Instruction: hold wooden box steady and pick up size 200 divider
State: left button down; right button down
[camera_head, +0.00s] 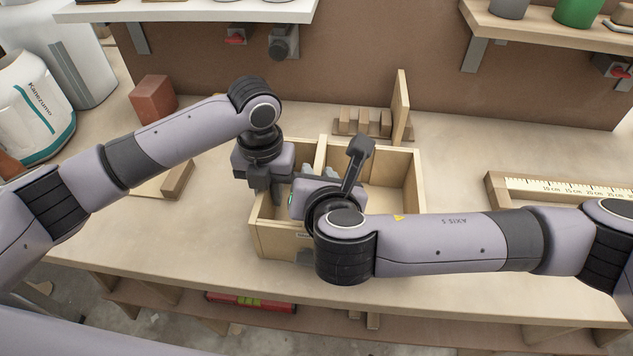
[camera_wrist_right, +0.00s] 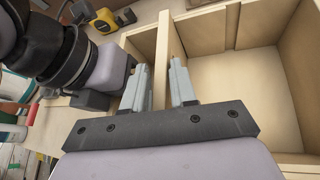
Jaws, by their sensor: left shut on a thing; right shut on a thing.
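The open wooden box (camera_head: 409,195) stands on the workbench in the head view, and it also shows in the right wrist view (camera_wrist_right: 237,90). A thin upright wooden divider (camera_head: 321,153) stands inside it, splitting it into compartments. My left gripper (camera_head: 271,190) is shut on the box's left wall. My right gripper (camera_head: 320,171) is over the box, its arm hiding part of the front. In the right wrist view its two grey fingers (camera_wrist_right: 165,84) lie either side of the divider (camera_wrist_right: 165,45) and are shut on it. No size marking on the divider is readable.
A slotted wooden rack (camera_head: 360,124) with an upright board (camera_head: 400,108) stands behind the box. A ruler in a wooden frame (camera_head: 560,189) lies to the right. Shelves overhang the back.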

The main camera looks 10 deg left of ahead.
notch_tip(320, 180, up, 10)
jog(key=shift+a, duration=0.2)
pick_arm(q)
jog(key=c, duration=1)
grip_release()
jog(key=shift+d, duration=0.1)
pick_arm(e)
jog(key=shift+s, duration=0.1)
jog(key=shift+d, duration=0.1)
pick_arm(q)
jog(key=shift+r, duration=0.1)
jog(key=shift+r, duration=0.15)
notch_tip(320, 180, up, 7)
jog(key=shift+r, duration=0.1)
jog(key=w+a+r+n+t+h, duration=0.3)
jog(key=w+a+r+n, duration=0.2)
jog(key=r, duration=0.5)
jog(key=w+a+r+n+t+h, duration=0.3)
jog(key=w+a+r+n, duration=0.3)
jog(key=r+n, duration=0.3)
jog(key=shift+a+r+n+t, duration=0.3)
jog(key=shift+a+r+t, duration=0.35)
jog(key=shift+a, duration=0.25)
